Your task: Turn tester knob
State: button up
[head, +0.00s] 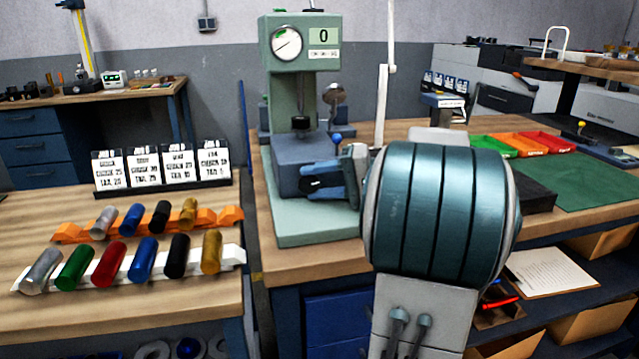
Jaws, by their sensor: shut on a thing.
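The tester (302,95) is a pale green machine with a round dial and a display reading 0, on the bench right of centre-left. On the lower grey block of the tester is a dark knob (311,185), partly covered by my fingers. My gripper (328,180) reaches in from the right and is shut on the knob. My own arm hides the area right of the tester base.
A blue ball-ended lever (337,139) stands just above my gripper. Left, a bench holds coloured cylinders on an orange rack (68,231) and a white rack (93,274), with label cards (145,165) behind. Right are coloured trays (533,143) and a green mat (590,181).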

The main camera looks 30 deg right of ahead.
dwell(0.3)
jog(key=o, duration=0.9)
jog(key=shift+o, duration=0.2)
